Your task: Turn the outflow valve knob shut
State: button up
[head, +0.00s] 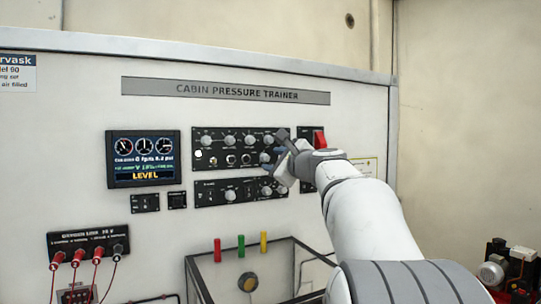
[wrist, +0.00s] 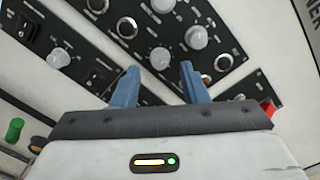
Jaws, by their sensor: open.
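The black upper control panel (head: 232,150) carries several grey round knobs. The labels are too small to read, so I cannot tell by name which knob is the outflow valve. My gripper (head: 283,148) is at the right end of this panel in the head view and hides part of it. In the wrist view my gripper (wrist: 158,72) is open, with its two blue fingers apart. A grey knob (wrist: 160,58) shows between and just beyond the fingertips, with no visible contact. Another grey knob (wrist: 195,37) sits close beyond the right finger.
A lower black panel (head: 215,192) with knobs lies just below. A red switch (head: 319,138) is right of my gripper. A display reading LEVEL (head: 143,158) is at left. Red, green and yellow handles (head: 241,248) stand below. The wall in front of the panels is flat.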

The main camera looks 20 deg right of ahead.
aim_at(265, 158)
jog(key=shift+w+a+p, duration=0.15)
jog(key=shift+w+p, duration=0.15)
jog(key=shift+w, duration=1.1)
jog(key=shift+c, duration=0.4)
grip_shut()
